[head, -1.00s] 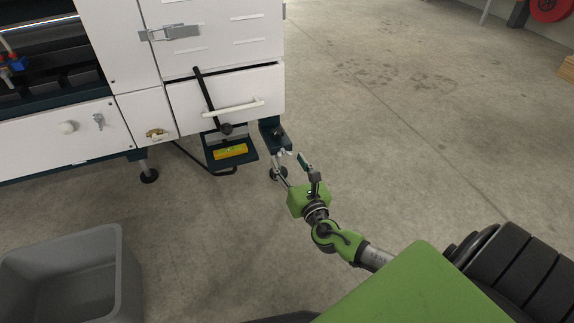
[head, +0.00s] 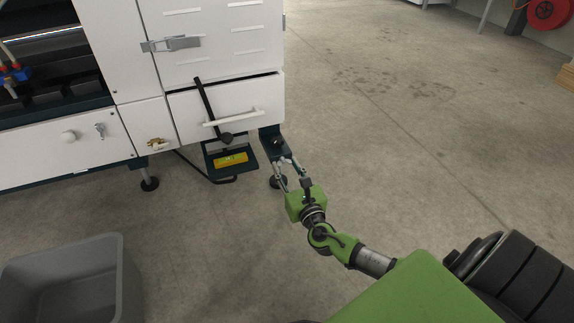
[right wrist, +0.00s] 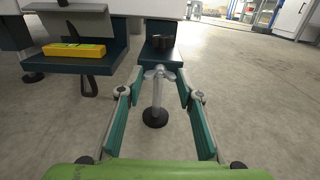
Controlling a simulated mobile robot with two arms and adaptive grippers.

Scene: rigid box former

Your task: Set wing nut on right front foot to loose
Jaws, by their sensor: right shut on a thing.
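The right front foot (right wrist: 156,115) is a metal post with a round black pad under a dark bracket at the machine's corner; its pad also shows in the head view (head: 277,182). The silver wing nut (right wrist: 159,73) sits at the top of this post, just below the bracket. My right gripper (right wrist: 159,80) reaches in from the front, with one finger on each side of the wing nut, shut on it. In the head view my right gripper (head: 287,163) hides most of the nut. My left gripper is not in view.
A dark shelf (head: 247,167) with a yellow spirit level (head: 231,159) juts out left of the foot. A black lever (head: 211,108) and a white drawer handle (head: 236,117) are above. A grey bin (head: 112,245) stands at lower left. Floor to the right is clear.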

